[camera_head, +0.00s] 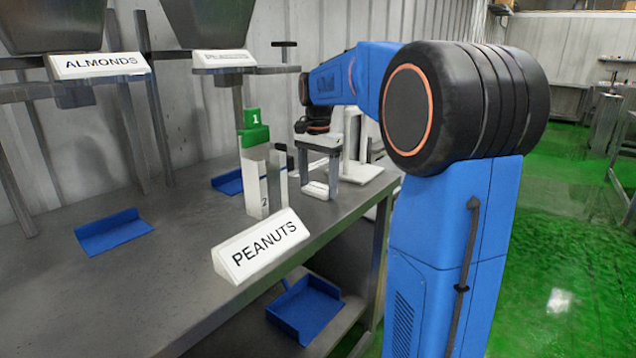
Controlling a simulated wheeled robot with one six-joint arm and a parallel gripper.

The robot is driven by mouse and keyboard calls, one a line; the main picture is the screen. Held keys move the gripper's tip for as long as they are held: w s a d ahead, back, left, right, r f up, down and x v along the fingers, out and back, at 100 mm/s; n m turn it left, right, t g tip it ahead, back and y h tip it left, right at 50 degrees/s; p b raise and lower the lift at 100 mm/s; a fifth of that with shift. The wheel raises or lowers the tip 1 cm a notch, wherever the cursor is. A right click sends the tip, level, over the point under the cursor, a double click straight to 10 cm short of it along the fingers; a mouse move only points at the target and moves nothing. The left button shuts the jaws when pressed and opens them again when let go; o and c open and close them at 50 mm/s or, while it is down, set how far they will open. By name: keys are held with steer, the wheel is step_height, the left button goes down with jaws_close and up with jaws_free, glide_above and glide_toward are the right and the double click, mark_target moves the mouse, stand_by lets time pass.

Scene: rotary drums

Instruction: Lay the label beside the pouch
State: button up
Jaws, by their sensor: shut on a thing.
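My gripper (318,188) hangs fingers down above the right end of the grey bench, in front of a white stand. Its two grey fingers are shut on a small white piece (316,190) held between the tips. The piece is too small in the picture to tell for sure whether it is the label. I cannot make out a pouch in this view; the arm hides part of the background. A white wedge sign reading PEANUTS (262,246) stands at the bench's front edge.
A pale post with a green top marked 1 (255,130) stands just left of my gripper. Blue scoop-like trays lie on the bench (113,232) and on the lower shelf (305,308). An ALMONDS sign (100,65) is at back left. The bench's (170,270) left front is clear.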

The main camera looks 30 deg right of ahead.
mark_target(318, 189)
steer(key=o, duration=1)
steer(key=shift+o, duration=0.2)
step_height(318, 189, up, 12)
steer(key=shift+r, duration=0.1)
